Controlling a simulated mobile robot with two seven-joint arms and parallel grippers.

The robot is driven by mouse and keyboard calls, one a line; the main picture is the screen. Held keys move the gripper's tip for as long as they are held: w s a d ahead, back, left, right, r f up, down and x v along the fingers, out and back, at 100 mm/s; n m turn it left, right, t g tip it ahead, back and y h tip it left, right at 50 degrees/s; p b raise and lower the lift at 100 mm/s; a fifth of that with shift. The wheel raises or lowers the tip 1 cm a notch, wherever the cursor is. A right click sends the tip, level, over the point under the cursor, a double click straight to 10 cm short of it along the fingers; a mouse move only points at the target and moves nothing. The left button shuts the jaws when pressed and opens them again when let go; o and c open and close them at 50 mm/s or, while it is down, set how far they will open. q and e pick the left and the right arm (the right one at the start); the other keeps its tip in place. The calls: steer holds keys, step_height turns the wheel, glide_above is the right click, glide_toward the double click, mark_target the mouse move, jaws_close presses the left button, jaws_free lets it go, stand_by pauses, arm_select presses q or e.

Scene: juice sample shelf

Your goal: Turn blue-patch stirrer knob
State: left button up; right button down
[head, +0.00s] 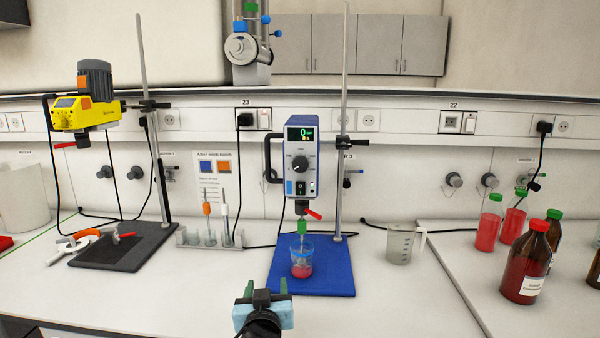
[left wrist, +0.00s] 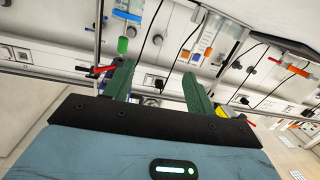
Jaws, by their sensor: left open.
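The blue stirrer (head: 317,138) hangs on a stand at the centre, with a lit display. Its dark round knob (head: 300,163) is on the front, with a small blue patch (head: 289,187) low on the left of that face. My left gripper (head: 266,288) is open and empty, low in front of the blue base plate (head: 320,268), well below and apart from the knob. In the left wrist view its green fingers (left wrist: 157,70) are spread with nothing between; the view looks upside down, and the knob does not show. My right gripper is in neither view.
The front bench is mostly clear.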

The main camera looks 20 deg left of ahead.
arm_select(q)
steer(key=w+d+r+t, duration=0.2)
steer(key=w+r, duration=0.1)
steer(key=r, duration=0.7)
steer(key=w+d+r+t, duration=0.3)
steer(key=w+r, duration=0.1)
steer(key=r, duration=0.5)
steer(key=shift+w+r+t+y, duration=0.25)
steer(key=shift+r+t+y, duration=0.05)
steer(key=shift+r, duration=0.1)
steer(key=shift+r, duration=0.1)
